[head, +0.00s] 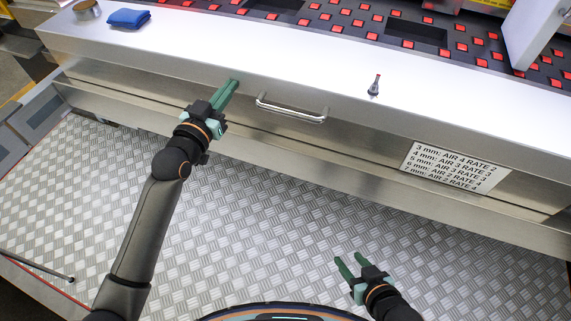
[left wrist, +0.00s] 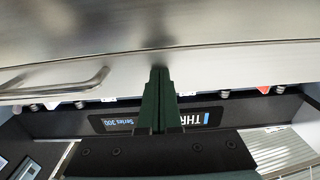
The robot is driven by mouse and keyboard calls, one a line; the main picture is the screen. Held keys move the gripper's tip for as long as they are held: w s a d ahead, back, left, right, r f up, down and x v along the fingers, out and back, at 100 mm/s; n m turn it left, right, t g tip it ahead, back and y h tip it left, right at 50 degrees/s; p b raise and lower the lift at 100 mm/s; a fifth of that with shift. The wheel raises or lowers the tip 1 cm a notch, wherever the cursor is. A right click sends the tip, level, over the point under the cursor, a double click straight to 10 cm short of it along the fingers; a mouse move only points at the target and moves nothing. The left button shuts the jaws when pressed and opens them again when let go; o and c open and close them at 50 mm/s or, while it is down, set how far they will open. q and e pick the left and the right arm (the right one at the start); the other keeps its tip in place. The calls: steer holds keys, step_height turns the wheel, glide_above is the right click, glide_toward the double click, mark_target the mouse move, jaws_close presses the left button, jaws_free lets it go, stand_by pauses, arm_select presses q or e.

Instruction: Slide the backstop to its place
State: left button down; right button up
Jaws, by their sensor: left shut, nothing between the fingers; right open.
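No part is clearly recognizable as the backstop. A steel front panel with a bar handle (head: 291,108) runs along the machine; the handle also shows at the left in the left wrist view (left wrist: 55,88). My left gripper (head: 233,83) is shut and empty, its green fingertips at the steel front just left of the handle. In the left wrist view, the closed fingers (left wrist: 159,72) reach the steel surface; whether they touch it I cannot tell. My right gripper (head: 349,259) is open and empty, low over the tread-plate floor, apart from the machine.
A settings label (head: 455,167) is on the front. The tread-plate floor (head: 230,220) is clear.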

mark_target(239, 76)
arm_select(q)
steer(key=shift+b+x, duration=0.65)
steer(key=shift+x, duration=2.05)
steer(key=shift+b+x, duration=0.65)
steer(key=shift+x, duration=0.95)
steer(key=shift+w+d+f+b, duration=0.1)
steer(key=shift+w+d+b, duration=0.1)
steer(key=shift+w+b, duration=0.3)
steer(key=shift+x, duration=0.9)
steer(key=shift+s+a+p, duration=0.25)
steer(key=shift+s+p, duration=0.3)
steer(key=shift+s, duration=0.1)
steer(key=shift+p+v, duration=0.9)
steer(key=shift+v, duration=0.15)
arm_select(e)
steer(key=shift+w+a+r, duration=0.2)
steer(key=shift+a+r, duration=0.05)
steer(key=shift+r, duration=0.1)
arm_select(q)
steer(key=shift+s, duration=0.1)
